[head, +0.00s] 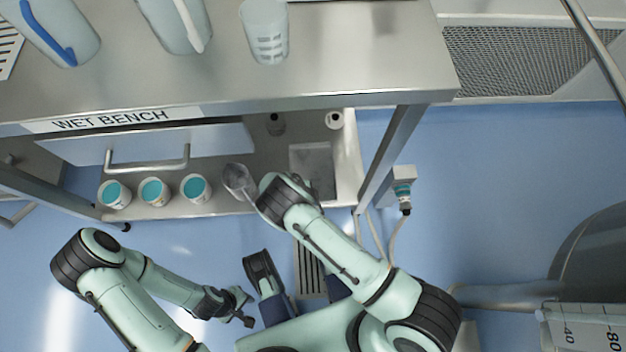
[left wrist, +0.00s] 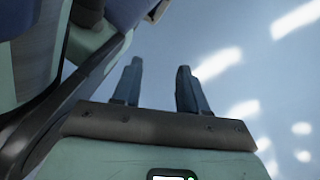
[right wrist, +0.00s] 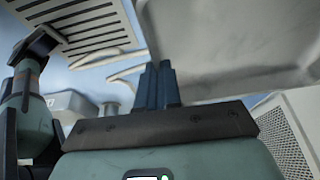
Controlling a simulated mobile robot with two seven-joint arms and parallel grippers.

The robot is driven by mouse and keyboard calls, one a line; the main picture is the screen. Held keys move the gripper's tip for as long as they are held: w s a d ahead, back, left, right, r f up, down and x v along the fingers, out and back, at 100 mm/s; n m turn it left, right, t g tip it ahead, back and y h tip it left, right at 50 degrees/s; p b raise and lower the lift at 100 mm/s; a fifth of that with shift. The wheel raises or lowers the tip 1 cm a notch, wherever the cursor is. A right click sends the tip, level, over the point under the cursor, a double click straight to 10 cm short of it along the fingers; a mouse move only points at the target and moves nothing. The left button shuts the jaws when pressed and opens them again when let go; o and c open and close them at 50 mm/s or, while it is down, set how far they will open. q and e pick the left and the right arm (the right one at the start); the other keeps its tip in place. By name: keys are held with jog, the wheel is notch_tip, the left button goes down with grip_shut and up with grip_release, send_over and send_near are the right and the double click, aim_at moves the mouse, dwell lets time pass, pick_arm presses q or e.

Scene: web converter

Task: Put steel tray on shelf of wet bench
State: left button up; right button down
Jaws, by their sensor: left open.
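The steel tray (head: 313,165) is a grey rectangular pan at the right end of the lower shelf (head: 345,180) of the wet bench (head: 330,98). I cannot tell whether it rests on the shelf or hangs just above it. In the right wrist view the tray (right wrist: 235,50) is large and close, with its corner at my right gripper (right wrist: 158,66). Its fingers are close together on the tray's rim. In the head view that gripper is hidden under my right arm. My left gripper (head: 243,307) is open and empty over the floor; its parted fingers show in the left wrist view (left wrist: 157,75).
Several white cups with teal contents (head: 153,190) line the shelf's front left. A clear scoop (head: 238,180) lies beside them, close to my right arm. A bench leg (head: 392,150) bounds the right side.

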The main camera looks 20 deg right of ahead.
jog(key=shift+f, duration=0.1)
jog(key=c, duration=1.3)
grip_release()
jog(key=shift+a+r, duration=0.1)
jog(key=shift+r, duration=0.3)
pick_arm(q)
jog(key=w+r+t+p, duration=0.2)
jog(key=w+r+p, duration=0.1)
jog(key=w, duration=0.3)
jog(key=shift+w+d+r, duration=0.15)
jog(key=shift+d+r, duration=0.05)
jog(key=shift+d, duration=0.2)
pick_arm(e)
jog(key=v, duration=1.1)
jog(key=shift+a+r, duration=0.2)
